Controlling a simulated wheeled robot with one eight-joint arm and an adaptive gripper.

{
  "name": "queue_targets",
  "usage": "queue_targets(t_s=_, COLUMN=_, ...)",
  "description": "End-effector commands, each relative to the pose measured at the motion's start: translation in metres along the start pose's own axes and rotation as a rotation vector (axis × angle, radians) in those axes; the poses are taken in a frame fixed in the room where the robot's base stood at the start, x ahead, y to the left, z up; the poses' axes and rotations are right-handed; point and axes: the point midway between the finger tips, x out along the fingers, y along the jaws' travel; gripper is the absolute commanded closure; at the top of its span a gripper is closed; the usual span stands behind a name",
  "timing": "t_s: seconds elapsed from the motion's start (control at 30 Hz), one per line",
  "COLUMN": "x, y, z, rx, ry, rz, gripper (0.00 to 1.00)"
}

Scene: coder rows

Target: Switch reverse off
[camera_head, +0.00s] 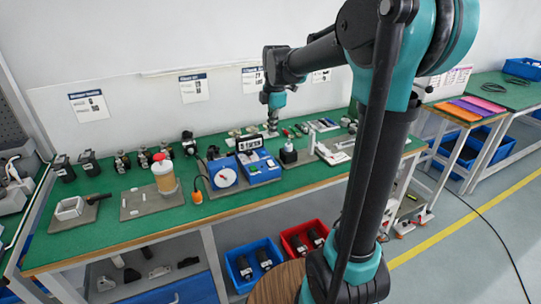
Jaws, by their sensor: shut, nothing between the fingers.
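A blue machine (262,177) stands on the green workbench, with a dark display at its top and small controls on its sloped front. A blue unit with a round white dial (225,178) adjoins it on the left. The reverse switch cannot be picked out at this size, so its position cannot be read. My gripper (272,127) is shut and empty. It points down beside the display, at the upper right of the blue machine; whether it touches anything cannot be told.
A tan cylinder (164,178) on a grey board and a white square tray (69,208) stand left. A black block (288,154) stands close right of the machine. Blue (246,284) and red bins (300,255) sit below the bench. An orange plug (197,197) lies near the front edge.

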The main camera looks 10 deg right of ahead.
Motion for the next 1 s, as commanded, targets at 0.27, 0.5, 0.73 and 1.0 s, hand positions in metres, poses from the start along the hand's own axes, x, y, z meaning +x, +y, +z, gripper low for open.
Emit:
queue_targets(t_s=0.27, x=0.054, y=0.000, z=0.000, rx=0.000, ry=0.000, rz=0.000, gripper=1.00)
queue_targets(t_s=0.5, x=0.096, y=0.000, z=0.000, rx=0.000, ry=0.000, rz=0.000, gripper=1.00)
queue_targets(t_s=0.73, x=0.119, y=0.001, z=0.000, rx=0.000, ry=-0.001, rz=0.002, gripper=1.00)
queue_targets(t_s=1.0, x=0.124, y=0.000, z=0.000, rx=0.000, ry=-0.001, rz=0.002, gripper=1.00)
